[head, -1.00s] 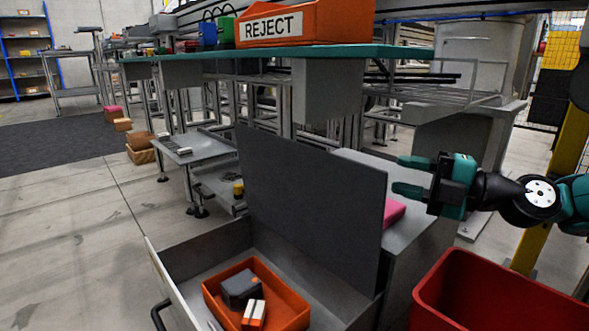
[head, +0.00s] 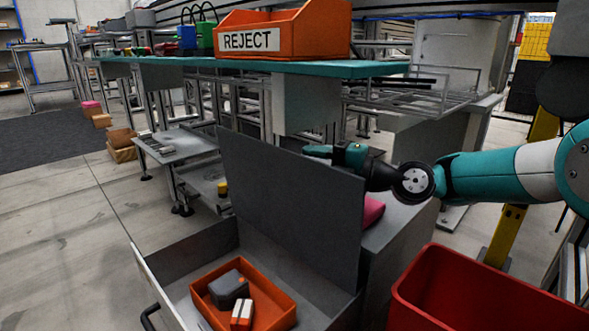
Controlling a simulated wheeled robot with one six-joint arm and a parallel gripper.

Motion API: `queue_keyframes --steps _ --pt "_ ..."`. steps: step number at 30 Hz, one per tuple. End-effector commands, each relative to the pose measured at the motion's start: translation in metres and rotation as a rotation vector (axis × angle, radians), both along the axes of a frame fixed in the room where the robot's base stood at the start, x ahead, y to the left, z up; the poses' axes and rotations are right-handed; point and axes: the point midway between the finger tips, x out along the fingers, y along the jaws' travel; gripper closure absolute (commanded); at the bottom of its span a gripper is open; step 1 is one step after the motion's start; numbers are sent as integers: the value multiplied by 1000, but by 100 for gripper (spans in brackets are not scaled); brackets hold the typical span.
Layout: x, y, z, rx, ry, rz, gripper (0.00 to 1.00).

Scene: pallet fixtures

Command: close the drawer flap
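The drawer flap (head: 290,205) is a dark grey panel that stands upright, leaning slightly, over the open drawer (head: 186,292). The flap's upper edge hides part of the gripper. I cannot tell whether the fingers touch the flap or how far apart they are.
A red bin (head: 480,290) stands at the lower right, beside the grey cabinet (head: 400,232). A pink item (head: 373,211) lies on the cabinet top behind the flap. Above is a teal-topped table (head: 270,68) with an orange REJECT bin (head: 300,30). Open floor lies at left.

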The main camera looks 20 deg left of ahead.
Motion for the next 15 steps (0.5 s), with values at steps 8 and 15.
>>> queue_keyframes --steps 8,15 --pt "0 35 1 0 -1 1 62" --pt "0 39 2 0 1 -1 62"
